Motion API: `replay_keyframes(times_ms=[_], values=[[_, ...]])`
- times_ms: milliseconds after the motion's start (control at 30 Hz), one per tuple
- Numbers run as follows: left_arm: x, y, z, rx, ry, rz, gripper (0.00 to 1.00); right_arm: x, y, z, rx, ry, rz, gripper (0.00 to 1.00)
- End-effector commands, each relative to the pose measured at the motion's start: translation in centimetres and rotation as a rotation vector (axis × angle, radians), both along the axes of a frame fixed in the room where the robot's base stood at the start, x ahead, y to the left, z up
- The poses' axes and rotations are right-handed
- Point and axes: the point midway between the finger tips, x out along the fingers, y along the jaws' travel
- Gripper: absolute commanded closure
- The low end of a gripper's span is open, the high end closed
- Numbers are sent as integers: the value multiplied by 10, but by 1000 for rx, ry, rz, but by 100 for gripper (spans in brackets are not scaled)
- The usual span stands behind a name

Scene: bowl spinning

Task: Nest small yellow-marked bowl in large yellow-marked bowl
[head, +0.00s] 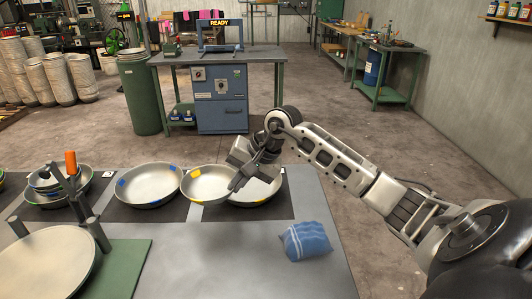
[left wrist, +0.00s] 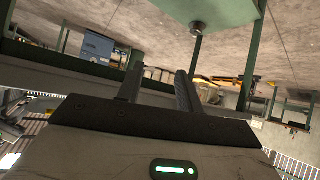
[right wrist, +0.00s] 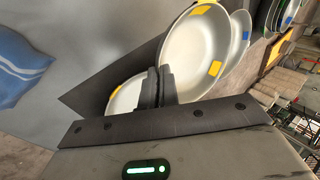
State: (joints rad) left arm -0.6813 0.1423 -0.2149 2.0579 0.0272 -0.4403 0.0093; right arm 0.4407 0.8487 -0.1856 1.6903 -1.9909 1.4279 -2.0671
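The small yellow-marked bowl (head: 209,184) is pale metal with yellow patches; it also shows in the right wrist view (right wrist: 190,55). My right gripper (head: 236,183) is shut on its right rim and holds it raised, overlapping the left side of the large yellow-marked bowl in the head view. The large yellow-marked bowl (head: 262,191) stands on a dark mat, partly hidden by the gripper and the held bowl. In the right wrist view this large bowl (right wrist: 124,97) is partly behind my right fingers (right wrist: 158,86). My left gripper (left wrist: 157,88) is open and empty, away from the bowls.
A blue-marked bowl (head: 149,185) stands just left of the held bowl. Nested bowls (head: 55,180) stand farther left. A round plate (head: 47,262) with posts sits on a green board (head: 128,262). A blue cloth bag (head: 306,241) lies at the table's right front.

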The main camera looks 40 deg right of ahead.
Motion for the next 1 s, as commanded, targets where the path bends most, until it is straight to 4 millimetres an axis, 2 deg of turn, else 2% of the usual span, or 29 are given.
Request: replay_keyframes(times_ms=[33,133,200,333,567,1000], values=[[-1,1,5,4,3,0,64,6,-21,5,4,2,-94,100],[1,1,9,9,-3,-1,64,13,-57,5,7,1,-256,100],[3,2,12,13,-9,0,64,14,-77,5,8,2,-342,100],[5,3,13,20,-10,-2,64,15,-101,4,11,2,-442,100],[7,4,6,25,-11,-1,64,15,-109,-6,12,3,-480,100],[10,2,0,16,-23,-7,64,15,-108,-48,12,2,-477,100]])
